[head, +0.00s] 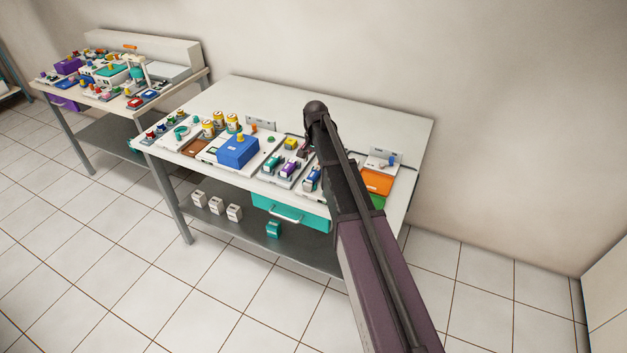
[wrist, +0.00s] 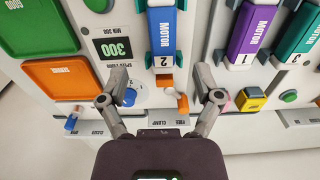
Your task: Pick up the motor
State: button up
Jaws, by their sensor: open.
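Three motors stand in slots on the worktable's panel: a blue motor (head: 311,178), a purple motor (head: 290,168) and a teal motor (head: 271,163). In the wrist view the blue motor (wrist: 162,40) is just beyond my gripper (wrist: 160,98), roughly in line with the gap between its fingers. The purple motor (wrist: 249,36) and the teal motor (wrist: 298,38) are to the right. The gripper is open, with spread fingers and no motor between them. Which motor is meant cannot be told.
Between the fingers are a blue knob (wrist: 130,97) and an orange-tipped lever (wrist: 178,101). Orange (wrist: 62,78) and green (wrist: 38,28) panels lie left. A second cluttered table stands at left.

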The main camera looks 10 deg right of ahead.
aim_at(314, 172)
jog(key=shift+f, duration=0.3)
jog(key=shift+w+a+f+b, duration=0.1)
jog(key=shift+f+b, duration=1.2)
jog(key=shift+b, duration=0.05)
jog(key=shift+a+f+b, duration=0.1)
jog(key=shift+f+b, duration=1.15)
jog(key=shift+b, duration=0.1)
grip_shut()
